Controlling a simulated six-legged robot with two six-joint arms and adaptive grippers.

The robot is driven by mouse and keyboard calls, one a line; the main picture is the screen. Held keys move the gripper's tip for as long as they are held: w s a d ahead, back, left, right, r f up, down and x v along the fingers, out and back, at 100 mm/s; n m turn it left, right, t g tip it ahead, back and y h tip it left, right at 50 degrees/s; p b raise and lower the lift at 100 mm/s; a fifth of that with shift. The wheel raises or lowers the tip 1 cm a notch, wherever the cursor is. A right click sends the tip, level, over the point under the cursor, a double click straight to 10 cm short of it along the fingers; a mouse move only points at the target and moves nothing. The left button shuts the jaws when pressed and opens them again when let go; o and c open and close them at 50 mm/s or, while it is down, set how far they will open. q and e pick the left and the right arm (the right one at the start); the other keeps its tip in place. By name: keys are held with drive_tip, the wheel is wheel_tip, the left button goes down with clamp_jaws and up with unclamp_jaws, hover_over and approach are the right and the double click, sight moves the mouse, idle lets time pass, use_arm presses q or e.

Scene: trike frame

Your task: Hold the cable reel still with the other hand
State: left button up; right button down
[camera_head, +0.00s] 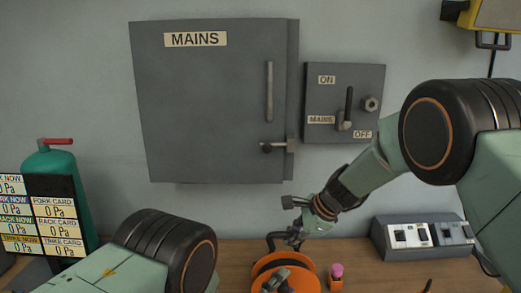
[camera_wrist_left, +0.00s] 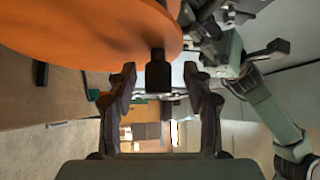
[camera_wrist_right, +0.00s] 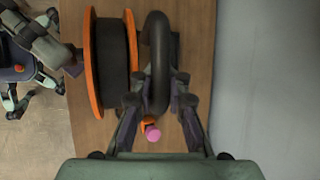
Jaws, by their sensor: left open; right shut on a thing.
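The cable reel stands on the wooden bench, with orange flanges (camera_wrist_right: 97,65) and black cable (camera_wrist_right: 113,50) between them in the right wrist view. It is at the bottom edge of the head view (camera_head: 268,262), partly hidden. My right gripper (camera_head: 295,234) is shut on a thick black loop (camera_wrist_right: 157,40) beside the reel. My left gripper (camera_head: 279,282) is open at the reel's near side. In the left wrist view, an orange flange (camera_wrist_left: 85,30) fills the upper left. A black knob (camera_wrist_left: 159,75) on it sits between my left fingertips; I cannot tell whether they touch it.
A pink-topped orange item (camera_head: 337,271) stands right of the reel. A grey switch box (camera_head: 425,238) is farther right on the bench. A grey MAINS cabinet (camera_head: 205,100) and a lever panel (camera_head: 343,103) are on the wall. A green cylinder (camera_head: 57,175) stands behind pressure cards (camera_head: 45,215) at left.

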use_arm(q)
drive_tip(key=v, duration=1.2)
drive_tip(key=shift+d, duration=0.15)
drive_tip(key=shift+c, duration=0.3)
drive_tip(key=shift+w, duration=0.1)
drive_tip(key=shift+x, duration=5.95)
drive_tip(key=c, duration=0.9)
drive_tip(key=o, duration=1)
drive_tip(key=shift+c, duration=0.2)
